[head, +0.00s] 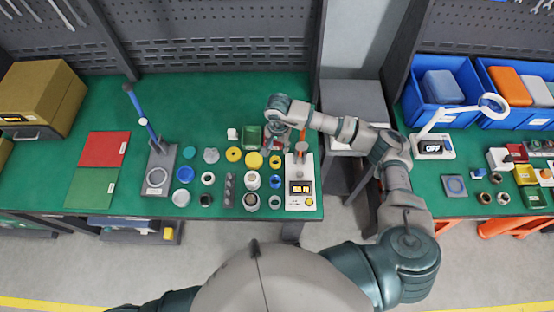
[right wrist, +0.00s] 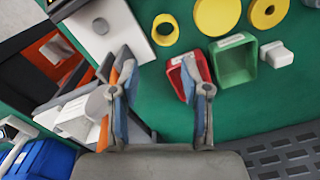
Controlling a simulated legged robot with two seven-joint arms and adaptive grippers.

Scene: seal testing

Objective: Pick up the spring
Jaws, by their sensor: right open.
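I cannot make out a spring for certain in either view. My right gripper (head: 285,147) is above the back right part of the green bench, beside the white tester (head: 300,196). In the right wrist view its two fingers (right wrist: 160,92) are apart with bare green surface between them. A small red bin (right wrist: 203,70) stands just beyond the right finger, partly hidden by it; its contents are unclear. A green bin (right wrist: 233,64) is right next to it and also shows in the head view (head: 251,132). My left gripper is out of the picture.
Several yellow, blue and white rings and caps stand in rows left of the tester, including a yellow disc (head: 254,160). A stand with a blue lever (head: 158,178) is farther left. A white block (head: 232,134) stands near the green bin.

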